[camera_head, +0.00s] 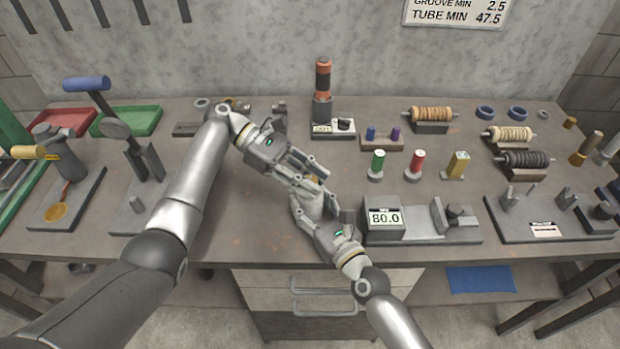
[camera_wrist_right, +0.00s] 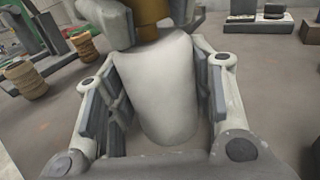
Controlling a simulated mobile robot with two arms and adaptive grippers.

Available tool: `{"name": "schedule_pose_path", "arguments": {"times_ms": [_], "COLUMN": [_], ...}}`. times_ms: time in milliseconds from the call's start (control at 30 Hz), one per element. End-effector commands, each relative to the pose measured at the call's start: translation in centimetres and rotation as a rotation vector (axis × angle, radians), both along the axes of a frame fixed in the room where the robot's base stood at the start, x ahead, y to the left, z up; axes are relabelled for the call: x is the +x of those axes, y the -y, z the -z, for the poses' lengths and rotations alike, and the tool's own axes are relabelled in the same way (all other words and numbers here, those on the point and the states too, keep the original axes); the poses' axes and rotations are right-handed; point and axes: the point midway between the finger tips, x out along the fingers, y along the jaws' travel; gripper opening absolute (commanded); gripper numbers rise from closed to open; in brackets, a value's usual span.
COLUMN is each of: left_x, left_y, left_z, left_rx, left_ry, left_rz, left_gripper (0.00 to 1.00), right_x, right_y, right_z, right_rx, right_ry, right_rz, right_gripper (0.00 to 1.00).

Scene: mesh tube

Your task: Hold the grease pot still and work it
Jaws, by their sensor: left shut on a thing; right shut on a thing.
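The grease pot is a pale, rounded body (camera_wrist_right: 160,85) with a brass-brown upper part (camera_wrist_right: 152,10) in the right wrist view. My right gripper (camera_wrist_right: 155,100) is shut on the pale body, with a finger pad on each side. In the head view, my right gripper (camera_head: 318,208) is near the table's front middle. My left gripper (camera_head: 312,178) comes in from the upper left and is shut on the pot's upper part. In the head view the two grippers hide most of the pot. The pot's underside is out of sight.
A gauge reading 80.0 (camera_head: 385,218) stands close right of my right gripper. A dark post with orange bands (camera_head: 322,85) is at the back. Stands with levers (camera_head: 140,165) are at the left.

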Motion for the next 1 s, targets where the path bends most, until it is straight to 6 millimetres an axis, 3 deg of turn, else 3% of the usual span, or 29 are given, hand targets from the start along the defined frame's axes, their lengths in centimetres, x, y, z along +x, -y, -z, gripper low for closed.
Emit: {"name": "schedule_pose_path", "arguments": {"times_ms": [400, 1000], "left_x": [0.12, -0.02], "left_y": [0.03, -0.04], "left_z": [0.19, 0.14], "left_rx": [0.005, 0.003], "left_ry": [0.000, -0.001], "left_rz": [0.154, 0.195], "left_gripper": [0.04, 0.04], "right_x": [-0.11, -0.12], "right_y": [-0.19, -0.21], "right_z": [-0.08, -0.09], "right_rx": [0.001, 0.002], "right_ry": [0.002, 0.001], "right_rz": [-0.004, -0.004], "right_gripper": [0.16, 0.16]}}
